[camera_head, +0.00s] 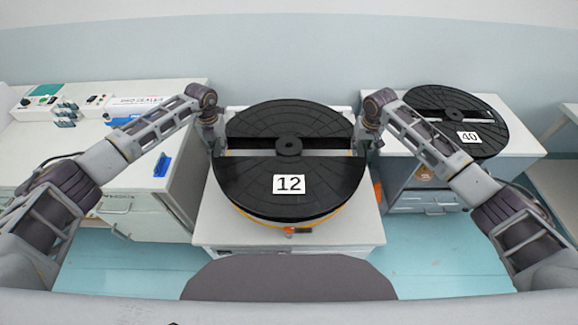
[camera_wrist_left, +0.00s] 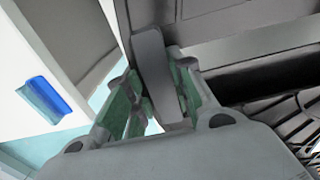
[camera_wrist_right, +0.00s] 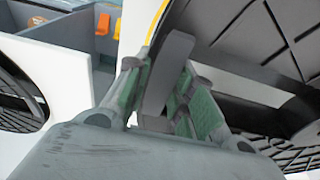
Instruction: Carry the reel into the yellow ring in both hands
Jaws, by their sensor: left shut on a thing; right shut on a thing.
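The large black reel (camera_head: 238,182), with a white label reading 12, is level over the middle stand. My left gripper (camera_head: 213,143) is at its left edge and my right gripper (camera_head: 363,141) at its right edge. In the left wrist view the fingers (camera_wrist_left: 155,98) are shut on a grey tab (camera_wrist_left: 152,62) of the reel. In the right wrist view the fingers (camera_wrist_right: 162,92) are shut on a like tab (camera_wrist_right: 170,68). A thin arc of the yellow ring (camera_head: 262,221) shows under the reel's front edge; the rest is hidden. I cannot tell whether the reel rests or hangs just above it.
The white middle stand (camera_head: 232,236) has an orange and black part (camera_head: 299,230) at its front. A second reel (camera_head: 440,101) labelled 40 lies on the right cabinet. The left bench (camera_head: 140,180) holds devices and a blue item (camera_head: 162,165).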

